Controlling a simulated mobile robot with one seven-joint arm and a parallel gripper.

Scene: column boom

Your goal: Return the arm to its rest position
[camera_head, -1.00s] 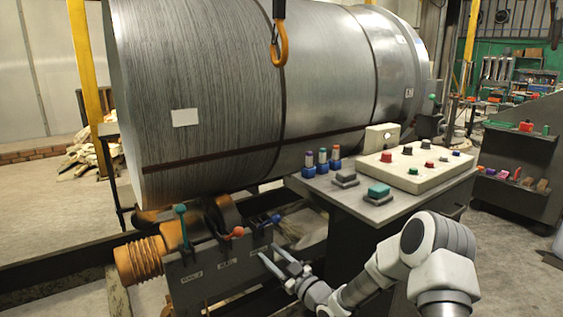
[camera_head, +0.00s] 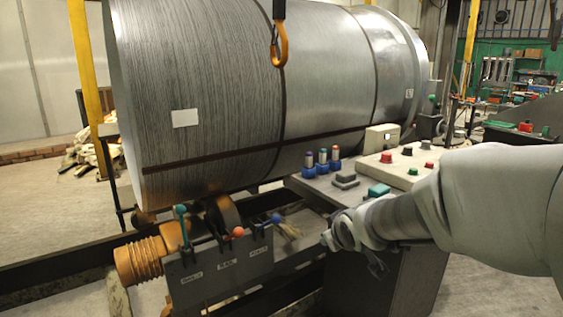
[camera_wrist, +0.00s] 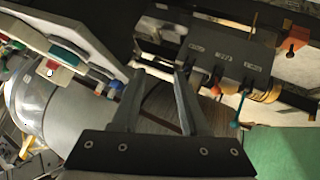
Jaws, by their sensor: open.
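My gripper shows in the wrist view (camera_wrist: 160,75) with its two dark fingers apart and nothing between them. In the head view my grey arm reaches in from the right edge, across the front of the control desk (camera_head: 325,192). My wrist hangs beside the desk's front left corner, and the fingers are small and partly hidden there. The lever box (camera_head: 222,272) stands left of my wrist, apart from it. It carries a teal-knobbed lever (camera_head: 181,210), a red-orange knob (camera_head: 238,232) and a blue knob (camera_head: 276,218).
A large banded metal coil (camera_head: 225,95) fills the back. An orange hook (camera_head: 280,50) hangs before it. The desk panel holds a red button (camera_head: 386,157), a teal button (camera_head: 378,190) and small blue-based parts (camera_head: 322,163). My arm covers part of the desk.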

